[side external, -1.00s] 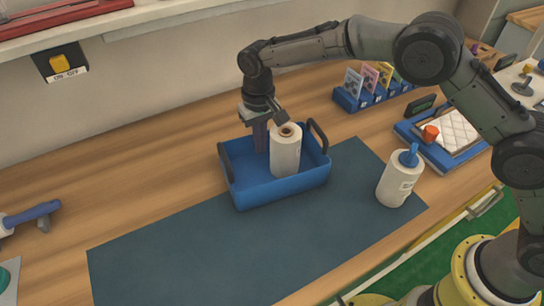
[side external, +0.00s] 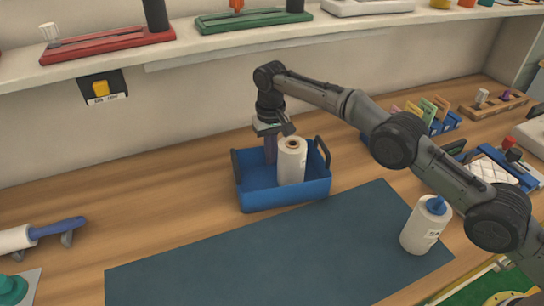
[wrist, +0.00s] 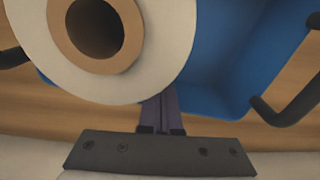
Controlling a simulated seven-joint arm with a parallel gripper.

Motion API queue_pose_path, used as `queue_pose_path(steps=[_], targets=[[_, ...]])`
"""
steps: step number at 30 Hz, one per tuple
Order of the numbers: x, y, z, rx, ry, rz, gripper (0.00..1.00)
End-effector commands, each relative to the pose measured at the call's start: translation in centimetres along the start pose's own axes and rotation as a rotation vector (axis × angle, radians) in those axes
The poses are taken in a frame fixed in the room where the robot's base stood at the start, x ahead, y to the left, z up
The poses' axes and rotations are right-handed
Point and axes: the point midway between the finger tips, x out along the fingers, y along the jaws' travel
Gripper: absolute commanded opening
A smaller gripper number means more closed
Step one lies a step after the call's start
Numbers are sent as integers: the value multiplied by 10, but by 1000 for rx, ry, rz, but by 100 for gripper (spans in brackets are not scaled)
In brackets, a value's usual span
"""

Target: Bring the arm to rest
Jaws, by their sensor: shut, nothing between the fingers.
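My gripper (side external: 270,155) points down inside the blue tray (side external: 285,197), just left of a white roll (side external: 292,163) that stands upright in it. The fingers also show in the wrist view (wrist: 161,112), closed together with nothing between them. The roll's brown hollow core faces up, and it also shows in the wrist view (wrist: 160,50), very close to the fingers. I cannot tell whether they touch it. The tray has black handles at its ends.
A dark mat (side external: 250,262) lies in front of the tray. A lint roller with a blue handle (side external: 55,229) lies at left. A shelf (side external: 220,40) runs above the back.

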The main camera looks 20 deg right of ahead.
Motion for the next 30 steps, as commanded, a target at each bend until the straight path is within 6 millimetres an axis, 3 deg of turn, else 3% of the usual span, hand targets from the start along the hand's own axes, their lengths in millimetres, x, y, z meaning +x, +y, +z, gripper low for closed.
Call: queue_pose_path(steps=[17, 23, 30], targets=[[-5, 2, 0, 1, 4, -1, 0], [-42, 18, 2, 3, 32, -12, 0], [-113, 57, 20, 4, 87, -29, 0]])
